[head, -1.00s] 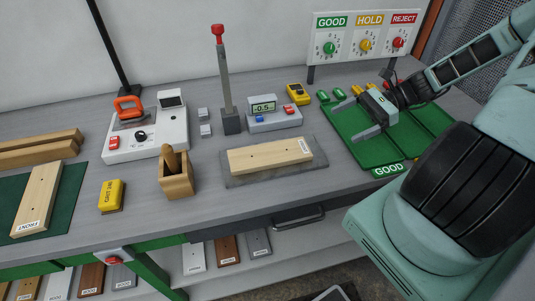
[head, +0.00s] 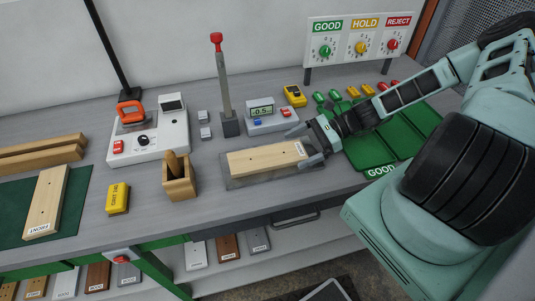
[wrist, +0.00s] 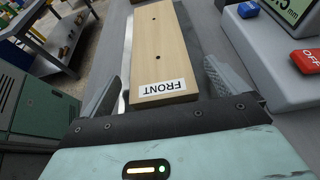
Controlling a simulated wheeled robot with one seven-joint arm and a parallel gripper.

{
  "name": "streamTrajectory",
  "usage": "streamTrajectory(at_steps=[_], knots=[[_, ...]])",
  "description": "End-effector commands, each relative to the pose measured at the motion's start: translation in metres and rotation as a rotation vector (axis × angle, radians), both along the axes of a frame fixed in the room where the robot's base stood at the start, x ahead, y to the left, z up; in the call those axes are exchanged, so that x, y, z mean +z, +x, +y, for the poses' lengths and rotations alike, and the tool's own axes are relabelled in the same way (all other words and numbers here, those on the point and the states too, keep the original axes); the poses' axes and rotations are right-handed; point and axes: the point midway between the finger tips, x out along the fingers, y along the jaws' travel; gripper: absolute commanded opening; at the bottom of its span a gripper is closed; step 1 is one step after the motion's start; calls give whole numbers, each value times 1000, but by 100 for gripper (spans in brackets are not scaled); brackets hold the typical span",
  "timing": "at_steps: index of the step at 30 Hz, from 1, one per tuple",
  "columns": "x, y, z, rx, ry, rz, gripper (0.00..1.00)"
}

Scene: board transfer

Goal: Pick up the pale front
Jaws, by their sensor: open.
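A pale wooden front (head: 262,158) with two dark holes lies flat on a grey slab (head: 234,183) at the middle of the bench. Its FRONT label is at the right end, close to my gripper (head: 311,147). In the wrist view the pale front (wrist: 160,45) runs away from my gripper, its labelled end between the two spread fingers. A gap shows on each side, so the fingers do not grip it. Another pale front (head: 47,200) with a FRONT label lies on the dark green mat (head: 75,205) at the left.
A meter box (head: 268,122) reading about -0.5 and a red-topped lever (head: 224,90) stand behind the slab. A wooden block holder (head: 180,184) and yellow block (head: 118,198) are left of it. Green trays (head: 370,150) lie right, under my arm.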

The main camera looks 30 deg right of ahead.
Motion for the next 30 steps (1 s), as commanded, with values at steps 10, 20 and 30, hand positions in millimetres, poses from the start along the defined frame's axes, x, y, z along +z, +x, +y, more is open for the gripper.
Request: streamTrajectory(at_steps=[10, 20, 30], knots=[[-6, 4, 15, 0, 0, 0, 98], [-5, 4, 15, 1, 1, 0, 40], [0, 4, 14, 1, -1, -2, 40]])
